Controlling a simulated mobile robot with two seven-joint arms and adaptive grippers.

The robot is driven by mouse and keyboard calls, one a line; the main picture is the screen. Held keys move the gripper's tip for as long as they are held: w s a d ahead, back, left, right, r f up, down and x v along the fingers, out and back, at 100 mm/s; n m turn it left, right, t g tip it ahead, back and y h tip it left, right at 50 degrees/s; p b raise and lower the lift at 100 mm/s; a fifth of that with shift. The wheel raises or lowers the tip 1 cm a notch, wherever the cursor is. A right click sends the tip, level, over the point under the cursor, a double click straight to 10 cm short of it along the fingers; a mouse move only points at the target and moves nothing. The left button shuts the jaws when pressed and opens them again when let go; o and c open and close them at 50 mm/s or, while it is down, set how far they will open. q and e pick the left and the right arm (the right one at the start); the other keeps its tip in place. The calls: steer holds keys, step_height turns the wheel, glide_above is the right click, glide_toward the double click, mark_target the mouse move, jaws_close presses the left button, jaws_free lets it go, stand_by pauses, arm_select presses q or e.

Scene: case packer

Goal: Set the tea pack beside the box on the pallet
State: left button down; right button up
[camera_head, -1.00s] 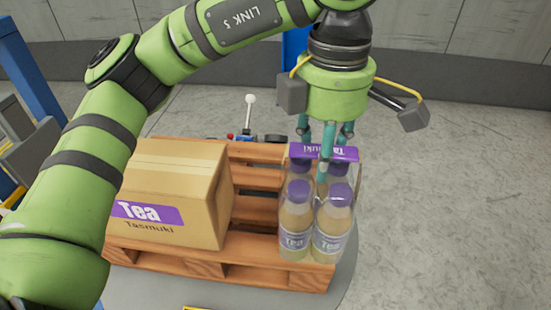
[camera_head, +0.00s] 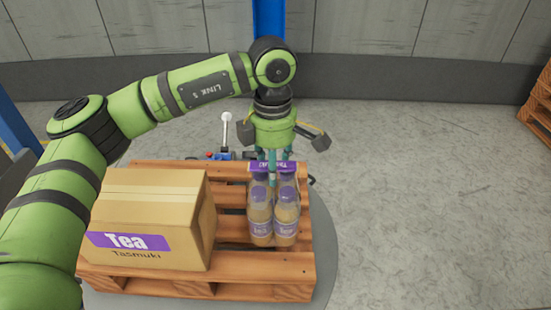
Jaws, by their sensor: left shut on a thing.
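The tea pack (camera_head: 273,218) is a cluster of bottles with purple caps and a purple label band on top. It is upright over the right part of the wooden pallet (camera_head: 290,268), right of the cardboard box. I cannot tell whether its base touches the slats. The cardboard box (camera_head: 160,200), marked Tea Tasmuki, sits on the left part of the pallet, with a gap of bare slats between it and the pack. My left gripper (camera_head: 272,165) points down and is shut on the top of the tea pack. My right gripper is not in view.
A joystick with a white ball top (camera_head: 226,130) stands behind the pallet. Another wooden pallet (camera_head: 540,105) shows at the right edge. A blue post (camera_head: 268,20) rises at the back. The grey floor (camera_head: 430,200) to the right is clear.

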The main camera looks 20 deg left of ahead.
arm_select(q)
steer(key=shift+f+p, duration=0.5)
steer(key=shift+f, duration=0.95)
steer(key=c, duration=0.8)
jaws_free()
steer(key=shift+s+f, duration=0.1)
steer(key=shift+f, duration=0.05)
steer(key=shift+o, duration=0.2)
step_height(320, 180, up, 12)
steer(key=b, duration=0.3)
